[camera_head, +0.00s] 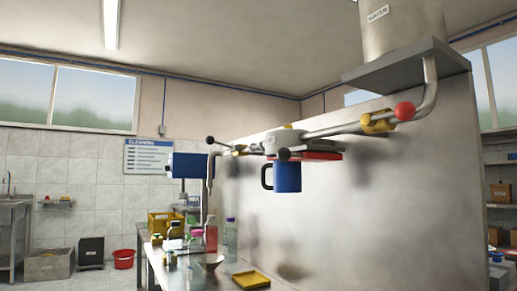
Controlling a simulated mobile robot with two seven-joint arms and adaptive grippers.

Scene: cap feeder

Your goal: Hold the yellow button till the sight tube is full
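Neither of my grippers shows in the head view. A grey metal hopper (402,28) with a small label hangs at the upper right. A bent metal pipe (430,88) runs from it, with a red ball (405,111) and a yellow fitting (378,122). The pipe leads to a grey block (284,141) with a red plate (321,155) and a blue mug-shaped part (287,177) with a black handle below it. I cannot tell which yellow part is the button, and no sight tube is recognisable.
A large metal panel (400,200) fills the right side. On the table below stand several bottles, including a pink one (211,236), a funnel (210,262) and a yellow tray (250,280). A blue cylinder (187,165) is at left. A red bucket (123,259) stands on the floor.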

